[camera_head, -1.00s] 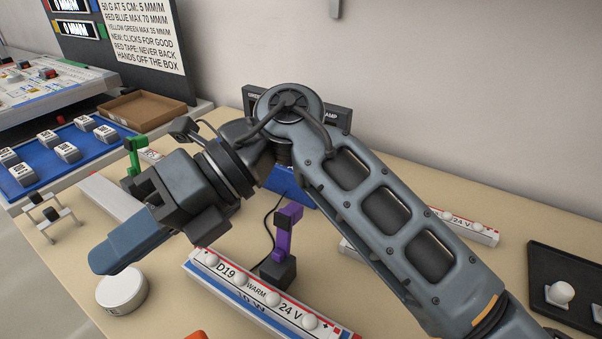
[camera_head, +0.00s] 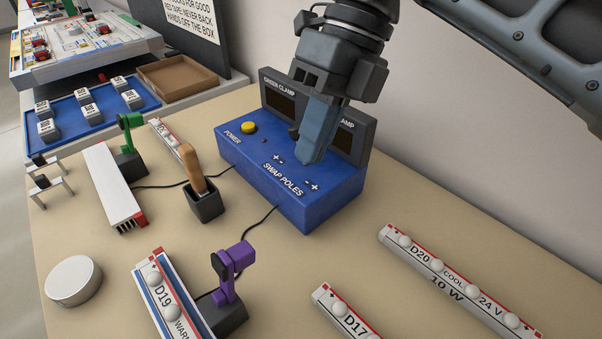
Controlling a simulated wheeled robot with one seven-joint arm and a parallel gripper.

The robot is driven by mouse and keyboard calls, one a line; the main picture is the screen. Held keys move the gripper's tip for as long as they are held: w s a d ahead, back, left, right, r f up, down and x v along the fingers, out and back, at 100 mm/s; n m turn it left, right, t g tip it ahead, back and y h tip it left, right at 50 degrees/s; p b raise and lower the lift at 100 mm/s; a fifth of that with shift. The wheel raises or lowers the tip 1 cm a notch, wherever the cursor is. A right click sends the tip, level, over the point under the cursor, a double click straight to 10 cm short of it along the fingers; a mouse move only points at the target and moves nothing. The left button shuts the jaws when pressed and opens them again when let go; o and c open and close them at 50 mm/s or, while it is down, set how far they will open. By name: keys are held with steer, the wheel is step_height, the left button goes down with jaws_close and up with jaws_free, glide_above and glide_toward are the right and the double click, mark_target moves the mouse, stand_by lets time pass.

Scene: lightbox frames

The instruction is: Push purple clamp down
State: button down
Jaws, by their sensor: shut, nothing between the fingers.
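My gripper (camera_head: 312,158) is shut and empty, pointing down over the right part of the blue power box (camera_head: 292,190). It is well behind and to the right of the purple clamp. Whether its tips touch the box I cannot tell.
A green clamp (camera_head: 129,140) stands by a white finned bar (camera_head: 112,188). A wooden-handled tool (camera_head: 194,163) sits in a dark holder. A round white disc (camera_head: 73,280), the D17 bar (camera_head: 343,318) and the D20 bar (camera_head: 455,281) lie around. Cables run from the box to the clamps.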

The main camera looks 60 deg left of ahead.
mark_target(235, 272)
steer(key=s+f+p, duration=0.2)
steer(key=s+f, duration=0.5)
steer(key=s, duration=0.1)
steer(key=shift+d+f, duration=0.4)
steer(key=shift+d, duration=0.05)
steer(key=shift+s, duration=0.1)
steer(key=shift+s+r+t, duration=0.25)
steer(key=shift+t, duration=0.15)
